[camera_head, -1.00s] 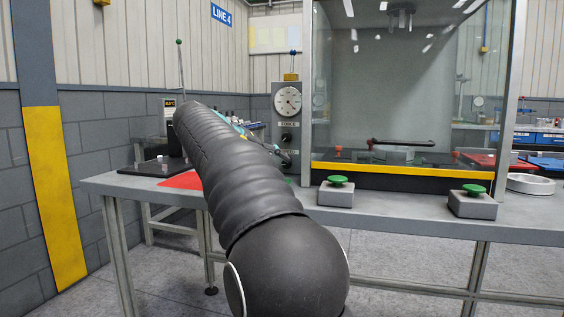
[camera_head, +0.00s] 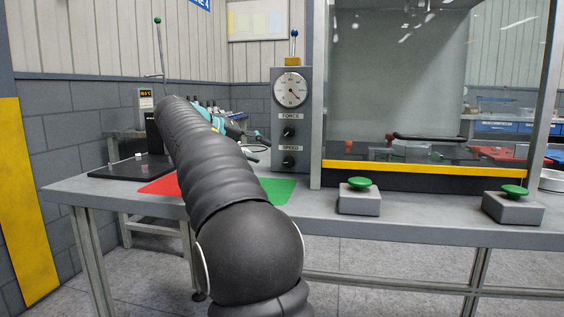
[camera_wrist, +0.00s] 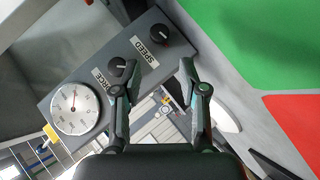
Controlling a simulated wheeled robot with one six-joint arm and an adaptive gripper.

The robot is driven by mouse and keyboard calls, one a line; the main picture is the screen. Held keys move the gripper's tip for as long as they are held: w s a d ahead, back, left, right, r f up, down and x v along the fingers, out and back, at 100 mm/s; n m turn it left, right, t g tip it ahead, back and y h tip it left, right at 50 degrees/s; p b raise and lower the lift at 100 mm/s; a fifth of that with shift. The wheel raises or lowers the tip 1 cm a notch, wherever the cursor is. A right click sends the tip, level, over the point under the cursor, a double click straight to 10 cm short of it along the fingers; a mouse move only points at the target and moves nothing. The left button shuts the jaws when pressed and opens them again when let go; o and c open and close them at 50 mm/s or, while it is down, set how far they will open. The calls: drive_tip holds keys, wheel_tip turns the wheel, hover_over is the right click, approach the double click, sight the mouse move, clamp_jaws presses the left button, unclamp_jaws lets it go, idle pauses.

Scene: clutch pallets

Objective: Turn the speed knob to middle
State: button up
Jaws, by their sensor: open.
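The speed knob (camera_head: 288,161) is a small black round knob low on the grey control panel (camera_head: 304,150), by its SPEED label. In the wrist view, the speed knob (camera_wrist: 159,34) lies beyond the fingertips, with clear space between. Its pointer direction is too small to tell. The force knob (camera_head: 289,132) sits above it in the head view and near the left fingertip in the wrist view (camera_wrist: 117,66). My gripper (camera_wrist: 161,68) is open and empty, its two fingers apart. In the head view it is left of the panel, partly hidden behind my arm.
A round dial (camera_head: 292,90) is at the panel's top. Red (camera_head: 160,185) and green (camera_head: 277,188) mats lie on the bench in front. A glass cabinet (camera_head: 400,90) stands right of the panel. Two green-button boxes (camera_head: 358,199) (camera_head: 512,207) stand on the bench's front edge.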

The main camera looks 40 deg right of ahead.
sight(289, 160)
drive_tip(key=x, duration=1)
drive_tip(key=shift+d+f+b, duration=0.2)
drive_tip(key=shift+d+b, duration=0.05)
drive_tip(key=shift+b, duration=0.05)
drive_tip(key=shift+s, duration=0.1)
clamp_jaws()
drive_tip(key=shift+r, duration=0.1)
drive_tip(key=m+t+y, duration=0.1)
drive_tip(key=m+t+y+p, duration=0.1)
drive_tip(key=shift+s+d+r+y, duration=0.1)
drive_tip(key=shift+s+r+y, duration=0.1)
drive_tip(key=shift+y, duration=0.1)
drive_tip(key=m+t+y+p, duration=0.1)
drive_tip(key=m+t+y, duration=0.1)
drive_tip(key=t+y, duration=0.1)
drive_tip(key=shift+s+d, duration=0.1)
drive_tip(key=shift+d, duration=0.05)
drive_tip(key=shift+m+y, duration=0.3)
drive_tip(key=shift+f, duration=0.1)
